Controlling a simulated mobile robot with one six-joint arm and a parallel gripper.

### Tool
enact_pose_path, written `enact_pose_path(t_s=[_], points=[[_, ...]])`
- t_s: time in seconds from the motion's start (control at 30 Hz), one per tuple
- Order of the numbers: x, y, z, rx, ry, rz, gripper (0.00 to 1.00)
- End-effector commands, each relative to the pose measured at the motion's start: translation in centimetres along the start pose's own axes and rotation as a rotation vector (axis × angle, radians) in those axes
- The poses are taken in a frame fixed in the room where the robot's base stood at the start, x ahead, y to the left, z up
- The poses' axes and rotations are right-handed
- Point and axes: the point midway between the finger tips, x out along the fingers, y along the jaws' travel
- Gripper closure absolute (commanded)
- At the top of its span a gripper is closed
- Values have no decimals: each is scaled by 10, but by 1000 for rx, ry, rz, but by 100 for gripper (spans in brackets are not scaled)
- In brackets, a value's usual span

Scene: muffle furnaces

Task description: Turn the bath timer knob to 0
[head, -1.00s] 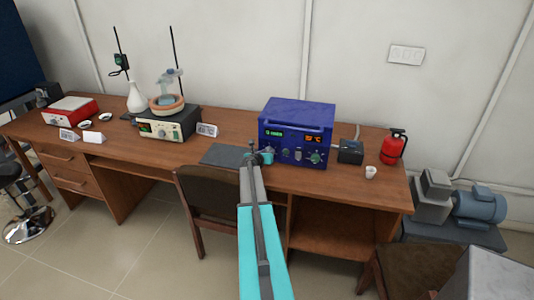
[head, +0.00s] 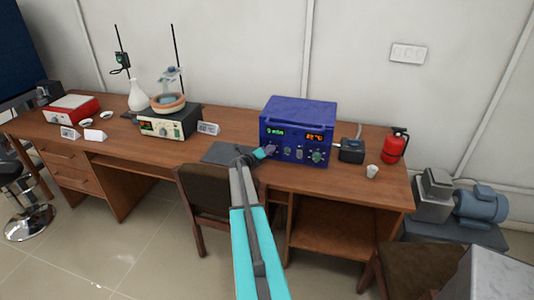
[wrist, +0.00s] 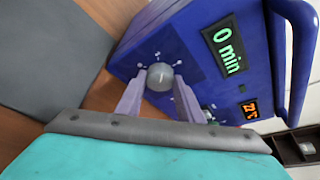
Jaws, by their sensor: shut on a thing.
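The timer knob (wrist: 160,76) is a round grey knob with a light pointer line, on the front of a blue box (wrist: 190,45). In the wrist view it sits between the two fingers of my gripper (wrist: 160,82), which is shut on it. The green display (wrist: 228,48) beside it reads "0 min". In the head view my gripper (head: 261,153) is at the lower left of the blue box's front (head: 298,112), and the green display (head: 274,132) there is too small to read surely.
An orange display (head: 315,137) and a second knob (head: 317,156) are further right on the panel. A small dark box (head: 351,151), white cup (head: 372,171) and red extinguisher (head: 394,145) stand to the right. A dark mat (head: 222,152) lies left of the box.

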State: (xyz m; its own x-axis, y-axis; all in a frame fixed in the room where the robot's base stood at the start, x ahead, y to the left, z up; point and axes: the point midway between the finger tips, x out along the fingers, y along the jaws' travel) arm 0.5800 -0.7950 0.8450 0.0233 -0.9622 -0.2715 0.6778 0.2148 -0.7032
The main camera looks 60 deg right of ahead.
Motion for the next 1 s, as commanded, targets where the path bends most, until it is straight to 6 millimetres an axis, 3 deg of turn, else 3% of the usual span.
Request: enact_pose_path(t_s=[0.3, 0.33, 0.43, 1.0], points=[[2, -5, 0, -1, 2, -8, 89], [2, -5, 0, 0, 2, -7, 61], [2, -4, 0, 0, 1, -6, 48], [-2, -8, 6, 1, -1, -3, 48]])
